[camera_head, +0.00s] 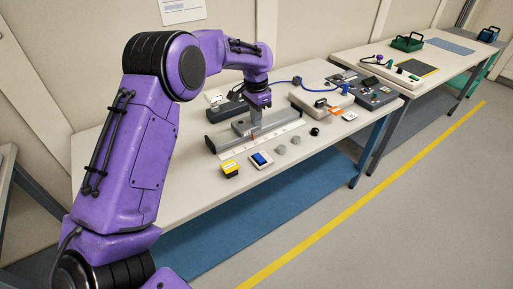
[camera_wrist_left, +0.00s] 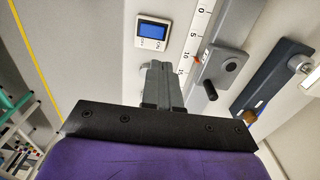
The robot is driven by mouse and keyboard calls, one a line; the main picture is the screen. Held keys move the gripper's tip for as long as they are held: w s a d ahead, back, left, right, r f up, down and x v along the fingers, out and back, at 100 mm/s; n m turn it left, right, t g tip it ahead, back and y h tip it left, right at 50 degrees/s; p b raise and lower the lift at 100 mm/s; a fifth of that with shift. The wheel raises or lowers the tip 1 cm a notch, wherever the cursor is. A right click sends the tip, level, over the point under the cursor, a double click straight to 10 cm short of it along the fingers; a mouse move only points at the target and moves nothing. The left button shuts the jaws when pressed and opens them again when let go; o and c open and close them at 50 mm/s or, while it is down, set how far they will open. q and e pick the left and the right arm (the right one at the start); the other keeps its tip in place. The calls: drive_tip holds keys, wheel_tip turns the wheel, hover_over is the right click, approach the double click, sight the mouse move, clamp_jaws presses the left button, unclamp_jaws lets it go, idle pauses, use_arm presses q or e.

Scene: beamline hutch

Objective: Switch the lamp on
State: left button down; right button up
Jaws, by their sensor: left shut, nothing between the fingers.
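A white switch plate with a blue rocker (camera_head: 261,159) lies near the front edge of the table. It also shows in the left wrist view (camera_wrist_left: 152,32), with small lettering that seems to read ON and OFF. I cannot pick out a lamp for certain. My left gripper (camera_head: 256,122) is shut and empty, over the table behind the switch plate. In the left wrist view its fingers (camera_wrist_left: 158,68) point toward the plate and appear apart from it. My right gripper is not in view.
A white ruler (camera_head: 240,147) and a dark rail (camera_head: 219,136) lie by the gripper. A yellow box (camera_head: 230,169) stands left of the switch plate, with small grey knobs (camera_head: 281,149) to its right. Instruments and a blue cable (camera_head: 284,82) fill the back. A second table (camera_head: 340,59) stands right.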

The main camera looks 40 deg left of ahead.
use_arm(q)
drive_tip(key=f+b, duration=0.1)
drive_tip(key=p, duration=0.3)
approach(257, 155)
wheel_tip(257, 155, down, 7)
drive_tip(key=shift+w+r, duration=0.1)
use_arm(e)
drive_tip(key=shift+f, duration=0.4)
